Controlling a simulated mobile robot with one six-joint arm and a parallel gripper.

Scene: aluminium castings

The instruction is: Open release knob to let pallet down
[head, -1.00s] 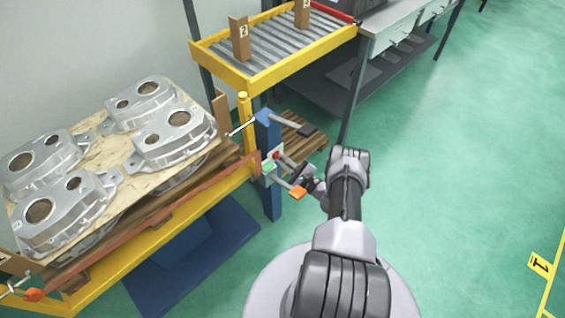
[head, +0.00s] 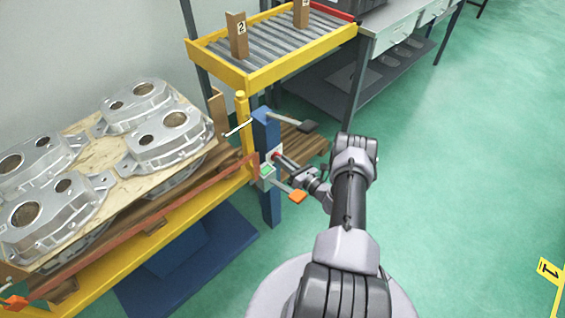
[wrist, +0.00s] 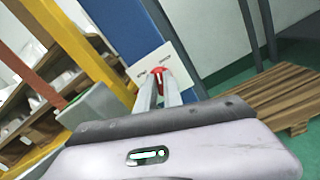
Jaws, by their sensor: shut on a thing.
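The red release knob (wrist: 161,79) sits on a white plate (wrist: 150,66) fixed to a blue post (head: 267,170). My gripper (wrist: 160,84) is shut on the knob, with its two fingers pointing straight at the plate in the wrist view. In the head view my gripper (head: 284,161) reaches the post from the right, and little of the knob shows there. The pallet (head: 215,165) rests on the yellow lift frame (head: 190,215) left of the post and carries several aluminium castings (head: 170,135).
A green-topped box (head: 266,171) and an orange-ended lever (head: 297,196) are close below my gripper. A yellow roller rack (head: 270,45) stands behind. The green floor at right is clear.

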